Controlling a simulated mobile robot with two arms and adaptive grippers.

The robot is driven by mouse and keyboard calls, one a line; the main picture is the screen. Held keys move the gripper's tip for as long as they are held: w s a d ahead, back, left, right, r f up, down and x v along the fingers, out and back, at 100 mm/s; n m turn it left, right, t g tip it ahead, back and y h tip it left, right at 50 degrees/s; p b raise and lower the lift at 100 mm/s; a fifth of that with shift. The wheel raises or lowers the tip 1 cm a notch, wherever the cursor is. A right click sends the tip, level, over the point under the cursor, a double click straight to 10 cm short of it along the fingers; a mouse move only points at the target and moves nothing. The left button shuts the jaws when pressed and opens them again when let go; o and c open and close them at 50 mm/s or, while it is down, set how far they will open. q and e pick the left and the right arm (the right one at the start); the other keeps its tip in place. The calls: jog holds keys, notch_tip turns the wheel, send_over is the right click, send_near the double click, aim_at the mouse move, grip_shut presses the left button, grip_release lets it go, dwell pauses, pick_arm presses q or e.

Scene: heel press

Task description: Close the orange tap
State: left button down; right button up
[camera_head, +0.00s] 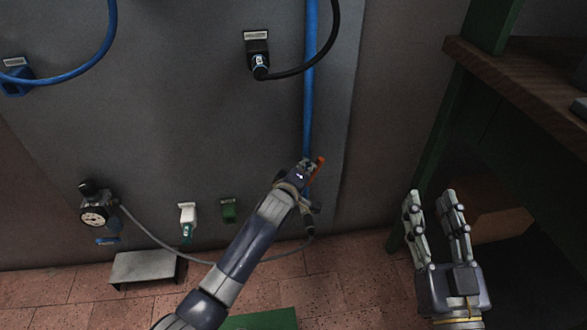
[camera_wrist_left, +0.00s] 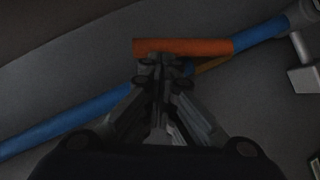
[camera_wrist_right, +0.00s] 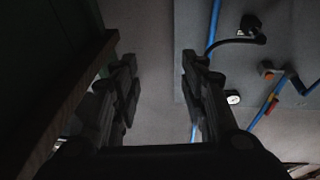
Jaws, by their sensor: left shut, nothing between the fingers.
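The orange tap handle (camera_head: 317,166) is on the blue vertical pipe (camera_head: 309,105), low on the grey wall panel. In the left wrist view the orange handle (camera_wrist_left: 185,47) lies at an angle across the blue pipe (camera_wrist_left: 80,122). My left gripper (camera_head: 303,168) is at the tap, beside the handle, and partly hides the tap body. In the left wrist view its shut fingertips (camera_wrist_left: 160,62) are empty and right at the handle's lower edge; I cannot tell whether they touch. My right gripper (camera_head: 432,194) is open and empty, away from the tap.
A wooden shelf (camera_head: 520,85) on a green frame stands at the right, near my right gripper. A gauge (camera_head: 94,216) with a grey hose, a white connector (camera_head: 187,214) and a green socket (camera_head: 229,209) are low on the panel. A metal step (camera_head: 144,268) stands on the tiles.

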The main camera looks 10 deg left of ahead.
pick_arm(q)
jog(key=shift+d+p, duration=0.2)
jog(key=shift+p, duration=0.15)
pick_arm(e)
jog(key=shift+w+d+f+g+h, duration=0.2)
jog(key=shift+f+g, duration=0.45)
jog(key=shift+f, duration=0.45)
jog(key=shift+d+f+g+h, duration=0.1)
jog(key=shift+f+g+h, duration=0.2)
jog(key=shift+f+g, duration=0.6)
jog(key=shift+f+t, duration=0.2)
jog(key=shift+t, duration=0.05)
jog(key=s+d+f+g+h+p, duration=0.25)
jog(key=s+f+g, duration=0.55)
jog(key=f, duration=0.5)
pick_arm(q)
jog(key=a+p+v, duration=0.2)
jog(key=p+v, duration=0.2)
jog(key=v, duration=0.8)
jog(key=shift+a+r, duration=0.45)
jog(key=shift+r, duration=0.05)
pick_arm(e)
jog(key=s+d+f+g, duration=0.1)
jog(key=s+f+g, duration=0.1)
jog(key=s, duration=0.3)
jog(key=s+d+f+g+h, duration=0.1)
jog(key=s+d+f+g, duration=0.1)
jog(key=s+g, duration=0.2)
jog(key=shift+s+m, duration=0.4)
jog(key=shift+s, duration=0.9)
